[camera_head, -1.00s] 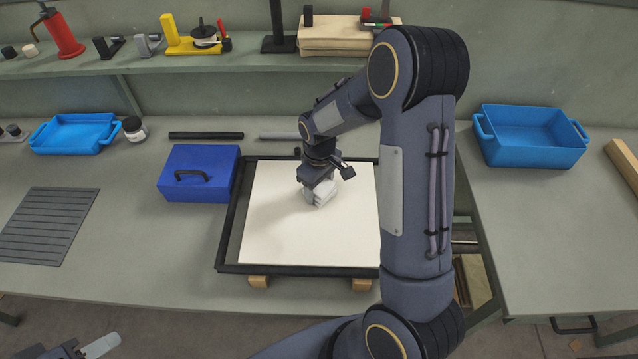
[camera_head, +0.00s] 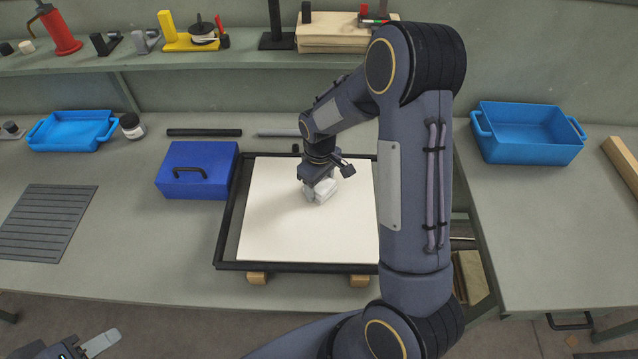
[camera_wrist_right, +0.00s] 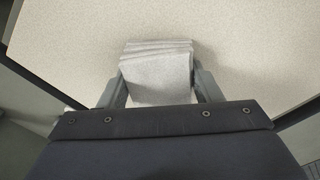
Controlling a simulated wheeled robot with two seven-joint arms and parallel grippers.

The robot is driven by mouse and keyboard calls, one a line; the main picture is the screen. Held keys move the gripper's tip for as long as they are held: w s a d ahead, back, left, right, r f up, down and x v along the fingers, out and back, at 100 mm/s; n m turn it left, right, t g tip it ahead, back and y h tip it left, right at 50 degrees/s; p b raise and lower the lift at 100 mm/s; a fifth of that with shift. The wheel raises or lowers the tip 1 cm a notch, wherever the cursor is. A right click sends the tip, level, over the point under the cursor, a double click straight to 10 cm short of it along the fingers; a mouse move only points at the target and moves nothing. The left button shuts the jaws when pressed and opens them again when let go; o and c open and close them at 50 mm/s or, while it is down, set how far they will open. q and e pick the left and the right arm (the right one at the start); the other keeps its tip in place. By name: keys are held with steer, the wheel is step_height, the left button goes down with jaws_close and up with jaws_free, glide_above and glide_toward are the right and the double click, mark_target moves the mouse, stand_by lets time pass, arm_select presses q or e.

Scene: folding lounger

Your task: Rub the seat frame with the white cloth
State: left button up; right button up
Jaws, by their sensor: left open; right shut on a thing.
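The seat frame (camera_head: 232,212) is a black rectangular frame with a cream panel (camera_head: 290,225) inside it, lying on wooden blocks on the bench. My right gripper (camera_head: 320,190) is over the middle of the panel, shut on the folded white cloth (camera_head: 324,193). In the right wrist view the cloth (camera_wrist_right: 158,72) sits between the two fingers, low against the cream surface. Whether it presses on the panel I cannot tell for certain. My left gripper (camera_head: 85,347) is open and empty at the lower left, partly cut off, away from the bench. My right arm hides the frame's right side.
A blue box with a handle (camera_head: 197,170) stands left of the frame. A blue tray (camera_head: 72,131) and a white jar (camera_head: 132,126) are at the back left, a larger blue tray (camera_head: 527,135) on the right bench. A slatted grey panel (camera_head: 45,222) lies at left.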

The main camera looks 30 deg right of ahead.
step_height(320, 180, up, 4)
steer(key=shift+a+f+p, duration=0.1)
steer(key=shift+a+p, duration=0.05)
steer(key=shift+p, duration=0.65)
step_height(320, 180, up, 2)
steer(key=shift+r+p, duration=0.1)
steer(key=shift+p, duration=0.7)
steer(key=shift+r+p, duration=0.7)
steer(key=shift+r, duration=0.35)
